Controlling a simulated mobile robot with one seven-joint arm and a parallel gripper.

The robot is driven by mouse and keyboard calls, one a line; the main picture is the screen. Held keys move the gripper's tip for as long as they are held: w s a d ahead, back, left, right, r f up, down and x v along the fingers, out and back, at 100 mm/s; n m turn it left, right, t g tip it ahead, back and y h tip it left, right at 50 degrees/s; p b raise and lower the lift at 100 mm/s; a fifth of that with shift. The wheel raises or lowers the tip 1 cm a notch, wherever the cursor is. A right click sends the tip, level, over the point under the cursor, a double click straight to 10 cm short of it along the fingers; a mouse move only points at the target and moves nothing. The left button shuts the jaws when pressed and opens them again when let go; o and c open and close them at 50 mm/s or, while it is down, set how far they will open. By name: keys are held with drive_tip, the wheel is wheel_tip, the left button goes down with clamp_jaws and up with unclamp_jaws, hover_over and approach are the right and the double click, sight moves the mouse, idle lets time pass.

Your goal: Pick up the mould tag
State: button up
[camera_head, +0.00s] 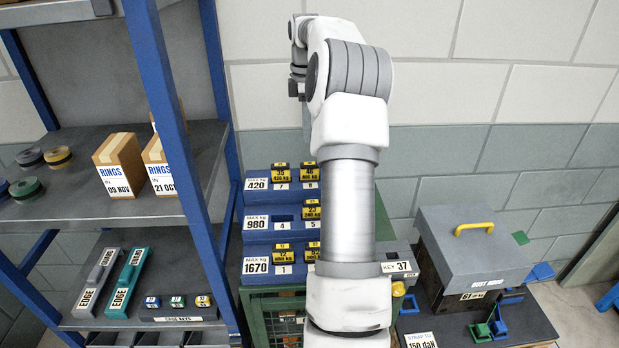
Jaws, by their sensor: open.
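Several yellow-and-black mould tags stand on a blue stepped rack (258,222) marked 420, 980 and 1670 max kg. On the top step, one tag (281,172) sits above number 7 and another tag (309,174) above 8. On the middle step, a tag (312,208) stands above 5; the place above 4 looks empty. On the bottom step, a tag (283,252) stands above 1, and a neighbouring tag (312,251) is partly hidden by my arm. My gripper (297,90) shows small and dark behind my arm, above the rack's top step, open and apart from the tags.
A blue-framed shelf with ring boxes (119,165), tape rolls (58,157), edge holders (126,283) and case keys (176,302) stands left. A grey dust box (472,246) with a yellow handle stands right. My arm hides the rack's right part.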

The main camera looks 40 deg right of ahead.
sight(307, 165)
wheel_tip(307, 165, down, 7)
drive_tip(key=shift+f, duration=0.1)
drive_tip(key=shift+d+f+p, duration=0.2)
drive_tip(key=shift+f+p, duration=0.05)
drive_tip(key=shift+f, duration=0.65)
drive_tip(key=shift+d+f+p, duration=0.2)
drive_tip(key=shift+f+p, duration=0.1)
drive_tip(key=shift+f, duration=0.55)
drive_tip(key=shift+d+f+p, duration=0.2)
drive_tip(key=shift+f+p, duration=0.05)
drive_tip(key=shift+f, duration=0.65)
clamp_jaws()
